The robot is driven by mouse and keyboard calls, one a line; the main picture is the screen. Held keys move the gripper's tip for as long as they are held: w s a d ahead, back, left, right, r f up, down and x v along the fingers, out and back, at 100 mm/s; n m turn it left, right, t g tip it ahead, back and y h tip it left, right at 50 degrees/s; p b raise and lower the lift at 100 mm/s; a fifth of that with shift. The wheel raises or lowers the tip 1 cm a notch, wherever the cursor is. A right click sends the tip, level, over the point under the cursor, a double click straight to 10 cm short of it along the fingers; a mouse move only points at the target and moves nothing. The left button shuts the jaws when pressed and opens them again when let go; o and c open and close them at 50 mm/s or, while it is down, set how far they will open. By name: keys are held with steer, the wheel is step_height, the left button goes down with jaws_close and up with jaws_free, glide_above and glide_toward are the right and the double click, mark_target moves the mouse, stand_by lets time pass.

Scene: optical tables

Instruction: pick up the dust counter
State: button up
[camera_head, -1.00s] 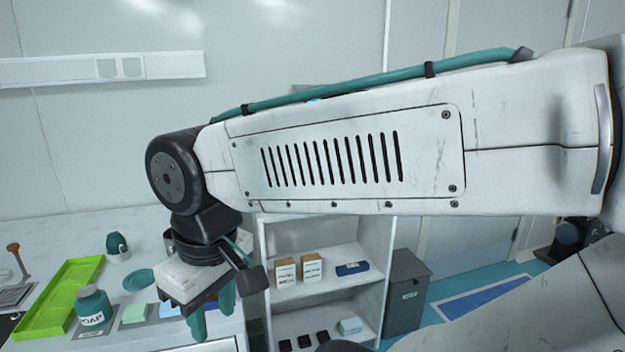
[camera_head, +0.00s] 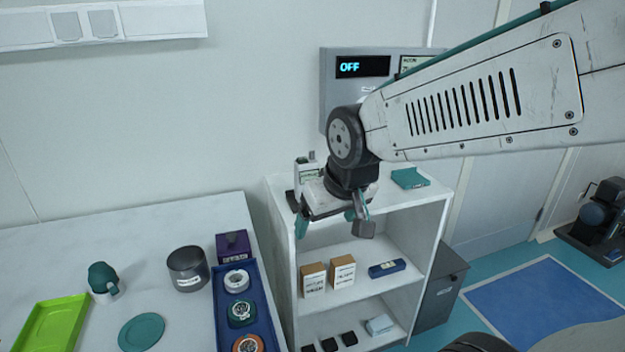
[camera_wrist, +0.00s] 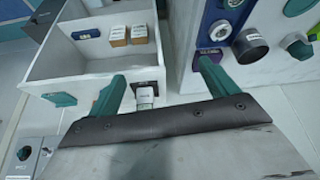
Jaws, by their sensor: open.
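A small upright white device with a small display, which looks like the dust counter (camera_head: 307,172), stands on top of the white shelf unit (camera_head: 436,200). In the wrist view the white device (camera_wrist: 146,95) appears between my two teal fingers, nearer the left one, on or beside a dark base. My gripper (camera_head: 330,215) is open and empty, above the shelf top and just right of the device in the head view. It also shows in the wrist view (camera_wrist: 161,82). My wrist hides part of the shelf top and the device's lower part.
A teal tray (camera_head: 409,178) lies on the shelf top at right. Boxes stand on the shelf below. A wall panel reading OFF (camera_head: 362,67) is behind my arm. The left table holds a blue tray (camera_head: 262,310), a dark jar (camera_head: 188,268) and a green tray (camera_head: 50,335).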

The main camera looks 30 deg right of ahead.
mark_target(304, 166)
steer(key=w+d+f+t+h, duration=0.1)
steer(key=w+d+f+t, duration=0.1)
steer(key=w, duration=0.6)
steer(key=w+d+f+m+t, duration=0.1)
steer(key=w+d+t, duration=0.3)
steer(key=w, duration=0.3)
steer(key=w+d+f+t+h, duration=0.1)
steer(key=w+d+t, duration=0.3)
steer(key=w, duration=0.4)
steer(key=shift+w+f+m+t+h, duration=0.15)
steer(key=shift+f, duration=0.3)
steer(key=shift+w+f+m+t+h, duration=0.15)
steer(key=shift+f, duration=0.25)
steer(key=shift+w+d+f+t+h, duration=0.2)
steer(key=shift+w+d+t+h, duration=0.2)
steer(key=shift+d+t, duration=0.4)
steer(key=shift+w, duration=0.15)
steer(key=x, duration=0.7)
steer(key=shift+w+r, duration=0.2)
steer(key=shift+r, duration=0.05)
steer(key=c, duration=1.4)
